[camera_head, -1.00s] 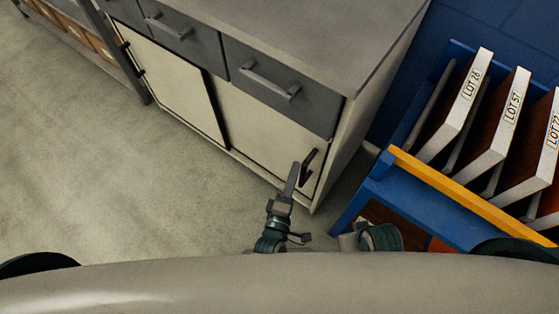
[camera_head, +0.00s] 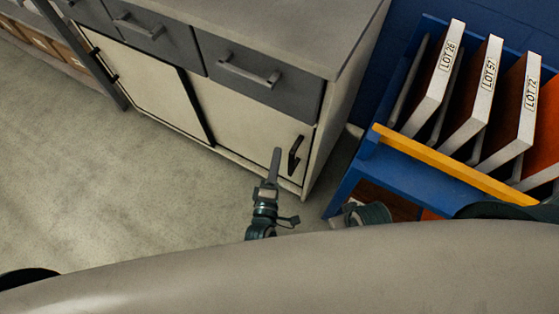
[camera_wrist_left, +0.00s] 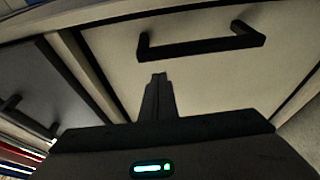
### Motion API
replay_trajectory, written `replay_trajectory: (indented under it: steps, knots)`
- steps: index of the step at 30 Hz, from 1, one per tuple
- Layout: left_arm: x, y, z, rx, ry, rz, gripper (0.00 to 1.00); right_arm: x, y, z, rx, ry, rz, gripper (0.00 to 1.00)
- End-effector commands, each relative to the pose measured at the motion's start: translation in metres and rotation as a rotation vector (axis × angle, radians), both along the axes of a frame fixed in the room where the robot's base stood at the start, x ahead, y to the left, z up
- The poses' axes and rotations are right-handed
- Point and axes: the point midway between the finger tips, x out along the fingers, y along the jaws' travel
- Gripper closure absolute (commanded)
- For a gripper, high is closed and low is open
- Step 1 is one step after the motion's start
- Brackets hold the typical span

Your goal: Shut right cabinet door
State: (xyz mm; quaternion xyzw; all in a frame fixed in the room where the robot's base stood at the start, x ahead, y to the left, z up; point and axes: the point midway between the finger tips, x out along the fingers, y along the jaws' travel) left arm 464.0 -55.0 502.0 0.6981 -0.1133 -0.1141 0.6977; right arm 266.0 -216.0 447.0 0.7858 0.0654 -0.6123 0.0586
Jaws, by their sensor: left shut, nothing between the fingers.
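The right cabinet door (camera_head: 245,115) is a cream panel below a grey drawer, with a black bar handle (camera_head: 295,155) near its right edge. It looks flush or nearly flush with the cabinet front; I cannot tell whether a small gap is left. My left gripper (camera_head: 277,152) is shut and empty, in front of the door just left of the handle. In the left wrist view the gripper's fingertips (camera_wrist_left: 158,78) point at the door (camera_wrist_left: 225,80), below the handle (camera_wrist_left: 200,45), apart from it. My right gripper's fingers do not show.
The left cream panel (camera_head: 140,80) is beside a dark vertical strip. Grey drawers (camera_head: 250,75) sit above. A blue rack (camera_head: 400,165) with a yellow rail and several lot-labelled panels stands close on the right. The floor (camera_head: 120,190) at the left is clear.

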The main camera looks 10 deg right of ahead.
Motion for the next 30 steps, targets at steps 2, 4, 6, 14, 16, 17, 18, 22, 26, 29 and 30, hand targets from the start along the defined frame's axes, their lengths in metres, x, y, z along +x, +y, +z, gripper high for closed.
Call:
replay_trajectory:
  steps: [2,4,6,14,16,17,18,22,26,29,30]
  knots:
    - [0.009,0.006,0.000,0.001,-0.003,0.004,1.00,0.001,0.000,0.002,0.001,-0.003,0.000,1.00]
    - [-0.006,0.010,-0.002,0.001,0.002,0.004,1.00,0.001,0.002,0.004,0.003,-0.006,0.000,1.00]
    - [-0.018,0.014,-0.001,0.001,0.001,0.004,1.00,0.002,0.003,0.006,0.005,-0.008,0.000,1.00]
    - [-0.062,0.030,-0.001,0.000,-0.001,0.006,1.00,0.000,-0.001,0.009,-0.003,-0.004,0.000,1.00]
    - [-0.070,0.033,0.000,0.000,-0.001,0.006,1.00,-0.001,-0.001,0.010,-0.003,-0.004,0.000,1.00]
    - [-0.074,0.034,0.000,0.001,-0.001,0.006,1.00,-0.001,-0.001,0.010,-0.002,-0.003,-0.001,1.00]
    - [-0.077,0.035,0.000,0.001,-0.001,0.006,1.00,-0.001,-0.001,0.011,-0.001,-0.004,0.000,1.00]
    - [-0.084,0.038,0.001,0.000,-0.003,0.006,1.00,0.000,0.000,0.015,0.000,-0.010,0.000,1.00]
    - [-0.086,0.038,0.001,0.000,-0.004,0.007,1.00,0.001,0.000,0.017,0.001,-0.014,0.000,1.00]
    - [-0.086,0.038,0.001,0.000,-0.004,0.007,1.00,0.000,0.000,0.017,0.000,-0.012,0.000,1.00]
    - [-0.086,0.038,0.001,0.000,-0.004,0.007,1.00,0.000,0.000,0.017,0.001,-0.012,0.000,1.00]
